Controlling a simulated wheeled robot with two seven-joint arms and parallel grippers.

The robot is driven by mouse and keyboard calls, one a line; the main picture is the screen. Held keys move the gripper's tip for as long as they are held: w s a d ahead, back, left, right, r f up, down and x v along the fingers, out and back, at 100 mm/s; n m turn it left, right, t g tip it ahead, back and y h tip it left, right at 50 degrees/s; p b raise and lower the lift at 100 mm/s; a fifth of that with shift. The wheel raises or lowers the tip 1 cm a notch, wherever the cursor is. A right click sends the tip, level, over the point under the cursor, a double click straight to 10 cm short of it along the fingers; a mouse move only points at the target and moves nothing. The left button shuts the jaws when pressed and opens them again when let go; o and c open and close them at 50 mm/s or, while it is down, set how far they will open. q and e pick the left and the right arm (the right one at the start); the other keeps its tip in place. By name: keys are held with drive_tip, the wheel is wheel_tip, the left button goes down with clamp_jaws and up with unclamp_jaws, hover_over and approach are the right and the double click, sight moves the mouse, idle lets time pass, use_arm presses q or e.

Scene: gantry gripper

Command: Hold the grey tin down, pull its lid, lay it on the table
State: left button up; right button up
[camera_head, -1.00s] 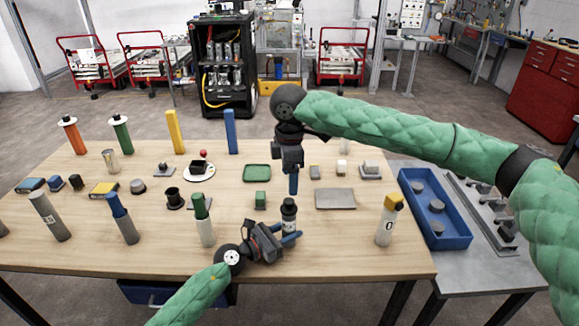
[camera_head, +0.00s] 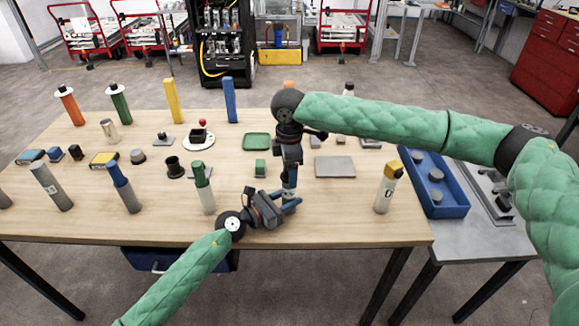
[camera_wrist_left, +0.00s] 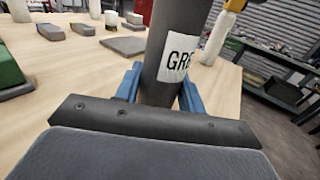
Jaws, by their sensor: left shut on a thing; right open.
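The grey tin (camera_wrist_left: 172,62) stands upright on the table, a dark cylinder with a white "GR" label in the left wrist view. My left gripper (camera_wrist_left: 160,88) has its blue fingers shut around the tin's sides. In the head view my left gripper (camera_head: 289,205) is low at the table's front middle. My right gripper (camera_head: 290,190) hangs from above, pointing down over the tin. It is open. The tin and its lid are mostly hidden behind my grippers in the head view, so I cannot tell whether the right fingers touch the lid.
The wooden table (camera_head: 330,222) has bare room at its front right. A grey plate (camera_head: 335,167) lies right of the grippers. A blue tray (camera_head: 433,200) is on the side table.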

drive_tip(key=c, duration=1)
drive_tip(key=shift+c, duration=0.2)
drive_tip(key=shift+r, duration=0.25)
drive_tip(key=shift+r, duration=1.25)
drive_tip(key=shift+r, duration=0.2)
drive_tip(key=shift+r, duration=1.3)
use_arm(q)
drive_tip(key=o, duration=1.1)
